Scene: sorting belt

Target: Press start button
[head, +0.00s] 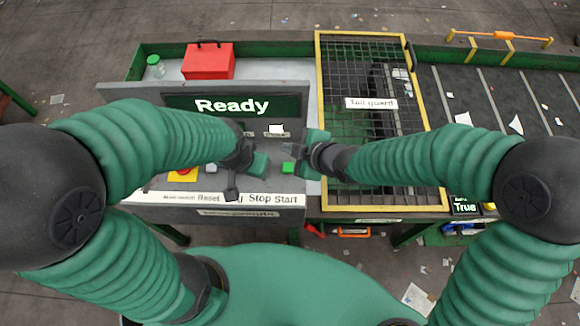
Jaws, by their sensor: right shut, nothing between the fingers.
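The control panel (140,192) carries a screen reading "Ready" (232,106) and a row of labelled buttons along its front. The green start button (288,167) shows above the label "Start" (287,199), between my two grippers. My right gripper (306,150) is shut and empty, just to the right of and slightly beyond the green button; I cannot tell whether they touch. My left gripper (245,180) hangs over the panel left of the button, and its finger opening is unclear. It covers part of the button row, including the area above "Stop".
A yellow-and-red button (183,175) sits at the panel's left. A yellow-framed mesh guard (318,60) labelled "Tail guard" stands right of the panel. Behind are a red box (208,62) and a green-capped jar (155,66). A dark belt (475,95) lies at the right.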

